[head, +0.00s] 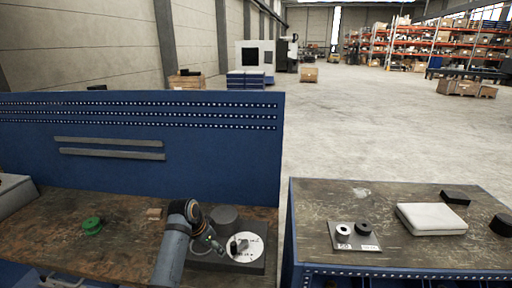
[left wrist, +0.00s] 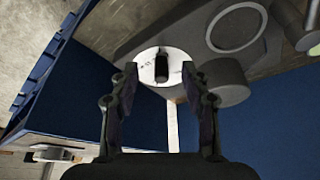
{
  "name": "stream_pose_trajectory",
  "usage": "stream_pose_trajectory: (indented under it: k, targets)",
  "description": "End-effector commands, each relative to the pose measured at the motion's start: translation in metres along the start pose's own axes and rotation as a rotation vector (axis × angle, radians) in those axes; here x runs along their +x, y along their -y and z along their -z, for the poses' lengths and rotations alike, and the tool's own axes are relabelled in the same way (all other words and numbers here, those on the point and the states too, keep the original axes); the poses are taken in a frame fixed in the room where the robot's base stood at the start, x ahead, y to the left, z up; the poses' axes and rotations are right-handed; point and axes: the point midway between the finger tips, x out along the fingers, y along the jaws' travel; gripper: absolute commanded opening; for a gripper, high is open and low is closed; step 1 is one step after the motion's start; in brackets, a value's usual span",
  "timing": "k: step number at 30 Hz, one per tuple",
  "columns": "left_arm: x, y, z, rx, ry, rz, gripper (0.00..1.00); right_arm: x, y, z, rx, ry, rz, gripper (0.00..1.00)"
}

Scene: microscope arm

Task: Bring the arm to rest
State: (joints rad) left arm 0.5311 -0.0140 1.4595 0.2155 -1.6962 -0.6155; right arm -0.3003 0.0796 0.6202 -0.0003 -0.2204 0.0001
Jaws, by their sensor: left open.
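A dark base block (head: 228,265) stands on the left bench and carries a white dial disc (head: 252,252) with marks on it. A dark upright piece, seemingly the arm's handle (head: 234,247), rises from the disc. In the left wrist view the handle (left wrist: 161,68) shows between the fingers, in front of the white disc (left wrist: 146,62). My left gripper (head: 221,247) is open at the disc's left side; its two fingers (left wrist: 158,88) stand apart. I cannot tell whether they touch the handle. My right gripper is out of view.
A dark grey cylinder (head: 224,218) stands behind the disc. A green round part (head: 92,226) and a small wooden block (head: 155,213) lie to the left. A gap separates this bench from the right bench, which holds a plate (head: 366,240) and a white case (head: 432,218).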

Motion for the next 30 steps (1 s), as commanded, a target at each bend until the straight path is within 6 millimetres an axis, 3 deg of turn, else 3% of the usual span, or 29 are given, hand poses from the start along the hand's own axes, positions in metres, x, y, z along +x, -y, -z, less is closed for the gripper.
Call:
stream_pose_trajectory:
  k: [1, 3, 6, 9, 15, 25, 30]
  targets:
    - [0.014, -0.009, -0.037, -0.061, 0.024, 0.022, 0.47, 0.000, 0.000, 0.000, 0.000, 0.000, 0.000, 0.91]
    - [0.022, -0.022, -0.086, -0.155, 0.045, 0.069, 0.47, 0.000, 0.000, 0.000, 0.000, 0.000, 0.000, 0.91]
    - [0.022, -0.042, -0.143, -0.265, 0.066, 0.131, 0.47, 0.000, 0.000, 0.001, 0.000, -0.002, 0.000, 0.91]
    - [0.014, -0.060, -0.183, -0.340, 0.077, 0.175, 0.47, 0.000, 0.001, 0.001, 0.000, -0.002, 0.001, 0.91]
    - [-0.008, -0.090, -0.233, -0.436, 0.085, 0.233, 0.47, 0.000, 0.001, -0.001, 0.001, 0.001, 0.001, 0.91]
    - [-0.051, -0.129, -0.283, -0.544, 0.082, 0.297, 0.47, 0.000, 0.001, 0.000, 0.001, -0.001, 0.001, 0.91]
    - [0.001, -0.118, -0.297, -0.555, 0.102, 0.292, 0.47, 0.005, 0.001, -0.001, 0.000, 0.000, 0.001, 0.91]
